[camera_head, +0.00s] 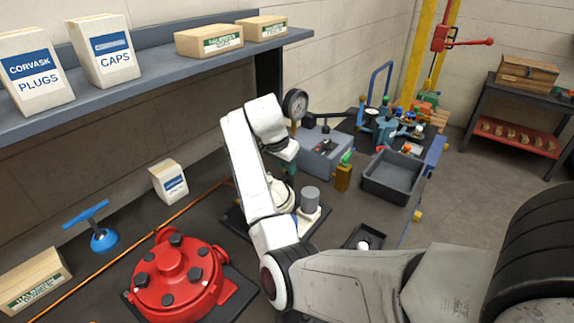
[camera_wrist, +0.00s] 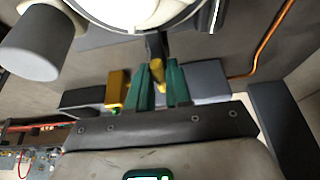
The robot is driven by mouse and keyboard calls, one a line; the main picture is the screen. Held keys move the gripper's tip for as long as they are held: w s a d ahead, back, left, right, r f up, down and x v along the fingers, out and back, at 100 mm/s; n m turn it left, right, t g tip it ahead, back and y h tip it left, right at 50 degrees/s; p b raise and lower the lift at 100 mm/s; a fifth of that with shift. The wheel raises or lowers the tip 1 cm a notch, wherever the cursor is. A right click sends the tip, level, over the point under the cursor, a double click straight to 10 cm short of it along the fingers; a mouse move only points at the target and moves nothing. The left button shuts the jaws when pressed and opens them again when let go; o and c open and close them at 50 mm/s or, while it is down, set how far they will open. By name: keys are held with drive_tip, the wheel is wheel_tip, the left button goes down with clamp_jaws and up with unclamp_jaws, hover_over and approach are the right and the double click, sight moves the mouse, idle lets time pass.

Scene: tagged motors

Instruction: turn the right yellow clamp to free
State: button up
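In the wrist view, my gripper (camera_wrist: 157,78) has its two green fingers close on either side of a yellow-brown clamp lever (camera_wrist: 155,72), which fills the gap between the tips. The lever's far end runs under a big pale round part (camera_wrist: 140,12). I cannot tell from this view whether this is the right clamp of a pair. In the head view, my white arm reaches over the bench, and its wrist points down beside a motor with a grey cylinder (camera_head: 310,196). My fingers and the clamp are mostly hidden behind the arm there.
A red round housing (camera_head: 178,279) sits front left. A grey box with a gauge (camera_head: 325,147), a yellow block with a green top (camera_head: 343,177) and an empty dark bin (camera_head: 394,176) stand behind and right of my arm. A shelf (camera_head: 150,72) with boxes overhangs the bench.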

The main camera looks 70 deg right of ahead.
clamp_jaws()
drive_tip(key=shift+r+p, duration=0.15)
drive_tip(key=shift+p, duration=0.15)
drive_tip(key=n+p, duration=0.2)
drive_tip(key=n+t+p, duration=0.1)
drive_tip(key=p, duration=0.1)
drive_tip(key=shift+s+r+n, duration=0.15)
drive_tip(key=shift+n, duration=0.25)
drive_tip(key=n+t+p, duration=0.1)
drive_tip(key=n+p, duration=0.1)
drive_tip(key=n, duration=0.1)
drive_tip(key=shift+s+n+t, duration=0.1)
drive_tip(key=shift+n+t, duration=0.2)
drive_tip(key=shift+t, duration=0.1)
drive_tip(key=n+t, duration=0.1)
drive_tip(key=n, duration=0.1)
drive_tip(key=n+y, duration=0.1)
drive_tip(key=n, duration=0.2)
drive_tip(key=shift+d+f+t+y, duration=0.2)
drive_tip(key=shift+t+y, duration=0.1)
drive_tip(key=shift+t, duration=0.1)
drive_tip(key=n, duration=0.2)
drive_tip(key=n+y, duration=0.1)
drive_tip(key=n, duration=0.2)
drive_tip(key=shift+s+t+y, duration=0.1)
drive_tip(key=shift+t+y, duration=0.2)
drive_tip(key=shift+t, duration=0.1)
drive_tip(key=shift+n, duration=0.3)
